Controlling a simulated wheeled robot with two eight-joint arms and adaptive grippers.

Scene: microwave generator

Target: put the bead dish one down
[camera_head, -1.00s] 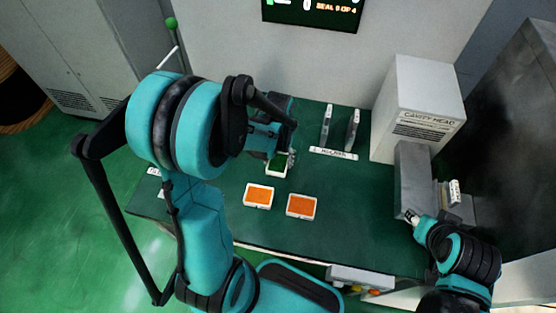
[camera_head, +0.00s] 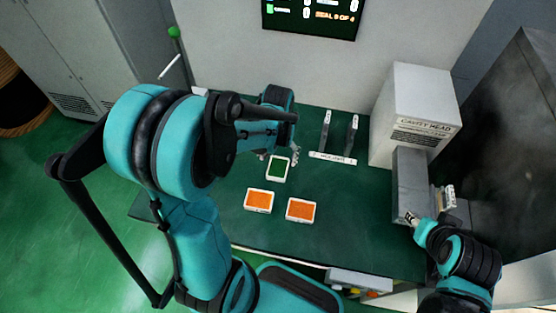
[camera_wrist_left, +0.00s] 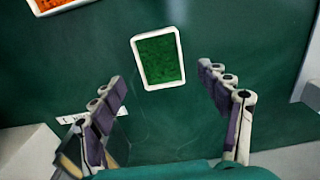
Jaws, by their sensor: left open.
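A white-rimmed dish with green contents (camera_head: 277,168) stands flat on the green table. It also shows in the left wrist view (camera_wrist_left: 159,58), just beyond my fingertips. My left gripper (camera_head: 293,150) is open and empty, apart from the dish, on its far side; its two spread fingers show in the left wrist view (camera_wrist_left: 168,105). Two dishes with orange contents, one at left (camera_head: 259,200) and one at right (camera_head: 301,210), lie nearer the front. My right gripper (camera_head: 412,219) is at the grey block below the cavity head; its jaws are too small to read.
The white cavity head box (camera_head: 416,110) stands at the right with a grey block (camera_head: 410,180) before it. Two upright holders (camera_head: 351,135) stand behind a white label strip (camera_head: 332,158). The table's middle right is bare. A screen (camera_head: 310,18) hangs above.

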